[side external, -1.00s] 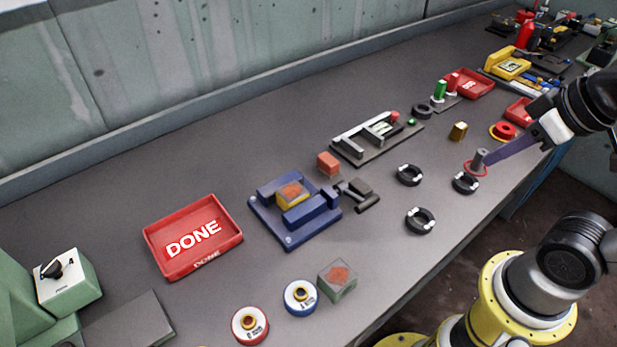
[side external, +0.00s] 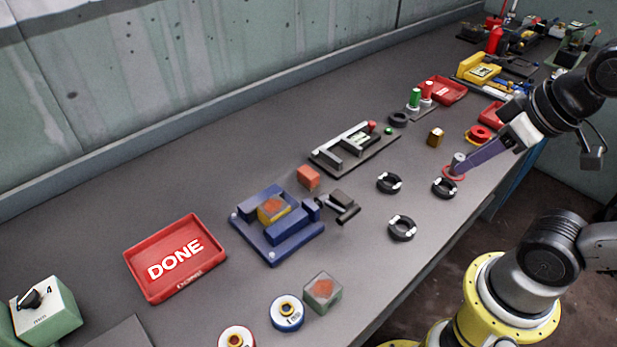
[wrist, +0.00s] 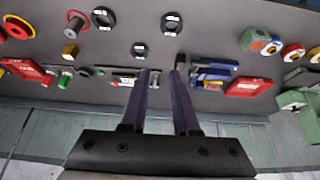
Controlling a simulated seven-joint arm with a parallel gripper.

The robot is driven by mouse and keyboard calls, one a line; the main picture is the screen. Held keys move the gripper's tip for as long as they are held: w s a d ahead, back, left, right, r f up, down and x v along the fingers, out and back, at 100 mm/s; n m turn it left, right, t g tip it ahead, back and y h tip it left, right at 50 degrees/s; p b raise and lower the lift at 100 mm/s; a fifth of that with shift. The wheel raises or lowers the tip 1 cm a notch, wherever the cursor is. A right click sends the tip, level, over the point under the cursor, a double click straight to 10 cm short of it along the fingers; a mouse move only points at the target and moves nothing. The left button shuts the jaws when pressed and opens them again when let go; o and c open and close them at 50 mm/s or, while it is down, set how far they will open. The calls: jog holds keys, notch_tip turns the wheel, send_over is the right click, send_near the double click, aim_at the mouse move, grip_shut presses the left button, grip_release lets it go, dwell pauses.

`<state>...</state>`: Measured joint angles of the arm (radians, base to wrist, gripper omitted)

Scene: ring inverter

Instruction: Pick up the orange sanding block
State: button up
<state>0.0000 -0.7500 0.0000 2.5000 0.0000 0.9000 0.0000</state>
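The orange sanding block (side external: 308,176) lies on the bench between the blue vise (side external: 262,250) and the grey slide fixture (side external: 325,165). I cannot make it out in the wrist view, where my fingers may cover it. My gripper (side external: 460,168) has long purple fingers. It is well to the right of the orange block in the side view, overlapping the ringed grey peg; contact cannot be told. In the wrist view my gripper (wrist: 161,68) has its two fingers apart, with nothing clearly held between them.
A dark clamp (side external: 342,207) sits close to the block. A yellow block (side external: 272,209) with an orange top is in the vise. A red DONE tray (side external: 190,284) stands left.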

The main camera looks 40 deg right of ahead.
jog(key=o, duration=1)
